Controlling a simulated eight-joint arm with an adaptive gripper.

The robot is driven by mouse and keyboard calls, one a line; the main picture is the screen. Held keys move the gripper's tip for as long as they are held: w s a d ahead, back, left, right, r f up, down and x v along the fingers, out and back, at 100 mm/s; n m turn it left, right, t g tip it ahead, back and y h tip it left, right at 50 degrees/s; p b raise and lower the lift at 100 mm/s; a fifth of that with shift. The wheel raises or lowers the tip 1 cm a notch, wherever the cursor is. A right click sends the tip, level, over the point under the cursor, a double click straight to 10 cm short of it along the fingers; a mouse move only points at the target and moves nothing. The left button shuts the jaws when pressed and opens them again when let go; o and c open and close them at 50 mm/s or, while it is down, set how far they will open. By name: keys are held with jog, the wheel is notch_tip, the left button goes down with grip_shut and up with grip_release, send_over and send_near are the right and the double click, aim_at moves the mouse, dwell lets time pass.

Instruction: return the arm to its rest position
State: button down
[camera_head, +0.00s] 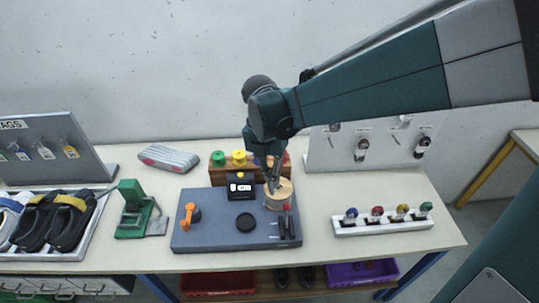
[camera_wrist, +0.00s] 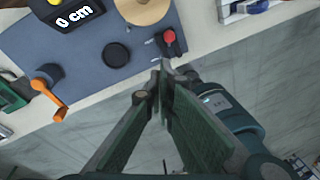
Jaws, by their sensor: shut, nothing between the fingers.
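My gripper (camera_head: 272,188) hangs above the grey-blue fixture board at the middle of the bench, close to a round wooden disc (camera_head: 279,196). In the wrist view my gripper (camera_wrist: 163,66) has its green fingers closed together at the tips, with nothing between them. Its tips appear near the front edge of the board, by a small red-topped part (camera_wrist: 169,37). My arm reaches in from the upper right in the head view.
The fixture board (camera_head: 210,236) carries an orange crank (camera_head: 190,213), a display (camera_head: 241,188) and a black disc (camera_head: 246,223). A green device (camera_head: 134,210) and a shoe tray (camera_head: 84,243) stand left. A white rack (camera_head: 384,226) stands right. Red (camera_head: 218,284) and purple (camera_head: 362,272) bins sit below.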

jog(key=shift+d, duration=0.1)
jog(key=s+d+r+m+t+b, duration=0.1)
jog(key=d+m, duration=0.4)
jog(key=m, duration=0.5)
jog(key=s+d+r+m+t+b, duration=0.1)
jog(key=s+d+m+t+b, duration=0.3)
jog(key=m, duration=0.6)
jog(key=s+d+r+m+t+y+b, duration=0.1)
jog(key=s+d+m+t+b, duration=0.2)
jog(key=s+d+m, duration=0.3)
jog(key=d+m+t, duration=0.1)
jog(key=d+m, duration=0.1)
jog(key=m, duration=0.3)
